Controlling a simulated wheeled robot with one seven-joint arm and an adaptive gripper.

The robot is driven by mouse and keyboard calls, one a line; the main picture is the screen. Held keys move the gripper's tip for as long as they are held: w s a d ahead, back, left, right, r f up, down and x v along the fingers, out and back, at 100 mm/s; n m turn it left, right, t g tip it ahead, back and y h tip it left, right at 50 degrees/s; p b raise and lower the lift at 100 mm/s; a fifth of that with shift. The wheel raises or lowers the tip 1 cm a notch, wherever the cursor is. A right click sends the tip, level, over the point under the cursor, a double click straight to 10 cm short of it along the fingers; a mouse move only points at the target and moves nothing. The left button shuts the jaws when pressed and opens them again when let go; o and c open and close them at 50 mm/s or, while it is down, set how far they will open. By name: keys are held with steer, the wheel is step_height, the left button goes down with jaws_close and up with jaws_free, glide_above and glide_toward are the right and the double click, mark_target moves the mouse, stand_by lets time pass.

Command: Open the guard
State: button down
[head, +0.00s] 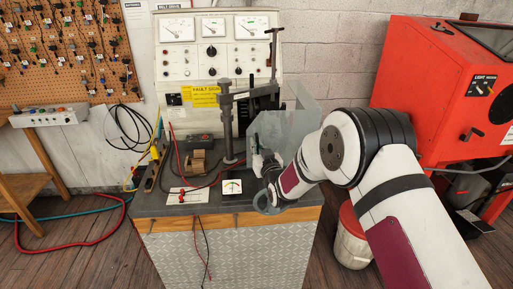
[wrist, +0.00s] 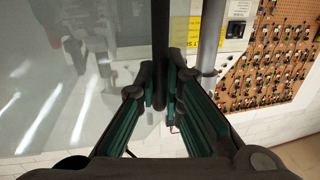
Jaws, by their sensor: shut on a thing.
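The guard (head: 304,112) is a clear, greyish panel standing upright on the right part of the test bench, beside the clamp post. In the wrist view the guard (wrist: 45,110) fills the left side, with light streaks on it. A dark upright bar (wrist: 160,40) runs along its right edge. My gripper (head: 258,158) is at the guard's near side, low over the bench top. In the wrist view my gripper (wrist: 161,88) has its green-padded fingers closed around the bar. The exact contact is partly hidden between the fingers.
The test bench (head: 160,208) carries a gauge panel (head: 218,45), a clamp post (head: 227,120), a small meter (head: 232,187) and loose leads. A red cabinet (head: 430,85) stands at right, with a bucket (head: 350,240) below. A pegboard (head: 60,50) hangs at left.

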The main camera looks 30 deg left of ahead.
mark_target(317, 108)
steer(key=w+d+r+m, duration=0.1)
steer(key=d+r, duration=0.1)
steer(key=w+d+r+m+b, duration=0.1)
steer(key=w+d+r+m, duration=0.1)
steer(key=d+r, duration=0.1)
steer(key=w+d+r+m+t+b, duration=0.1)
steer(key=d+r, duration=0.1)
steer(key=shift+w+d+r+m+y, duration=0.2)
steer(key=shift+w+d+m+y, duration=0.1)
steer(key=shift+w+m, duration=0.1)
steer(key=w+d+r+m+b, duration=0.1)
steer(key=d, duration=0.2)
steer(key=w+d+r+m+b, duration=0.1)
steer(key=w+d+m+b, duration=0.1)
steer(key=d, duration=0.1)
steer(key=w+d+r+m+t+b, duration=0.1)
steer(key=w+d+m, duration=0.1)
steer(key=shift+w+d+r, duration=0.15)
steer(key=shift+d+r, duration=0.05)
steer(key=shift+d, duration=0.2)
steer(key=shift+w+d+r+m+b, duration=0.15)
steer(key=shift+w+d+m+b, duration=0.35)
steer(key=shift+d, duration=0.3)
steer(key=c, duration=2)
jaws_free()
steer(key=shift+o, duration=0.2)
steer(key=shift+s, duration=0.1)
steer(key=v, duration=1.2)
steer(key=shift+a, duration=0.1)
